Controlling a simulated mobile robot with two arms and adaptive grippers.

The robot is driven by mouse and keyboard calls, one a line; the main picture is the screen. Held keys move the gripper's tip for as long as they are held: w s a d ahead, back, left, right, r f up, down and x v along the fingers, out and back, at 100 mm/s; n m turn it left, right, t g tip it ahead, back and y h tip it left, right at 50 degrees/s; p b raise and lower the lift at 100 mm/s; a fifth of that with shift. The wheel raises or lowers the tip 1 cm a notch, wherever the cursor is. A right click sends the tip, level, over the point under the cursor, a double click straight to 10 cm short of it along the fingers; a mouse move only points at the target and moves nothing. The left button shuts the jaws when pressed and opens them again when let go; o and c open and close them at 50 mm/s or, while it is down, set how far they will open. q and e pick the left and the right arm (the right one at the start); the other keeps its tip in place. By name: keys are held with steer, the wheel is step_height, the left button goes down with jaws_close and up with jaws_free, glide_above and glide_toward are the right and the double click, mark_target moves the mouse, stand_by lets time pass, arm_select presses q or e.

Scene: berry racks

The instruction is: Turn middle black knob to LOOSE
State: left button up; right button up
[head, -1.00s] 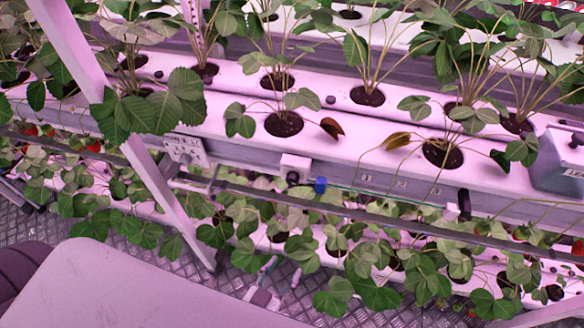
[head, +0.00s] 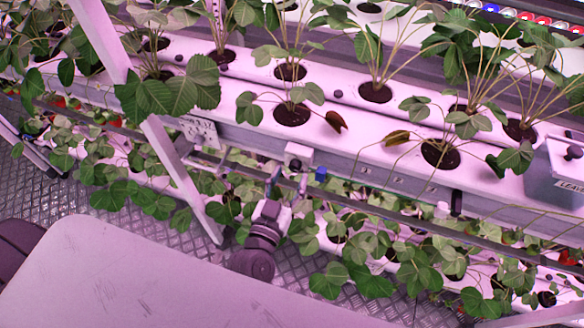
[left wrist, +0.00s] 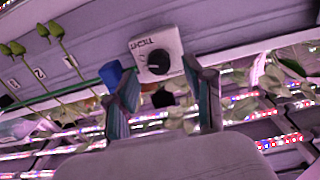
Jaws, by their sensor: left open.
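The black knob (left wrist: 155,62) sits on a small white box (left wrist: 150,45) fixed to the side of the planting gutter. The box carries a printed word that looks like TIGHT, and a light mark shows on the knob. In the head view the white box (head: 299,151) is on the gutter's front side, with the dark knob (head: 294,163) on its face. My left gripper (head: 286,180) is just below it, pointing up at it. In the left wrist view its two fingers (left wrist: 161,72) are spread wide, below and either side of the knob, and hold nothing. My right gripper is out of view.
A blue clip (left wrist: 111,73) is left of the knob, close to one finger; it also shows in the head view (head: 321,174). A rail (head: 395,218) runs below the gutter, among leaves. A slanted white post (head: 180,175) stands to the left. A grey bin (head: 556,165) is at right.

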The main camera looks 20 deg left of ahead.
arm_select(q)
steer(key=shift+w, duration=1.05)
jaws_close()
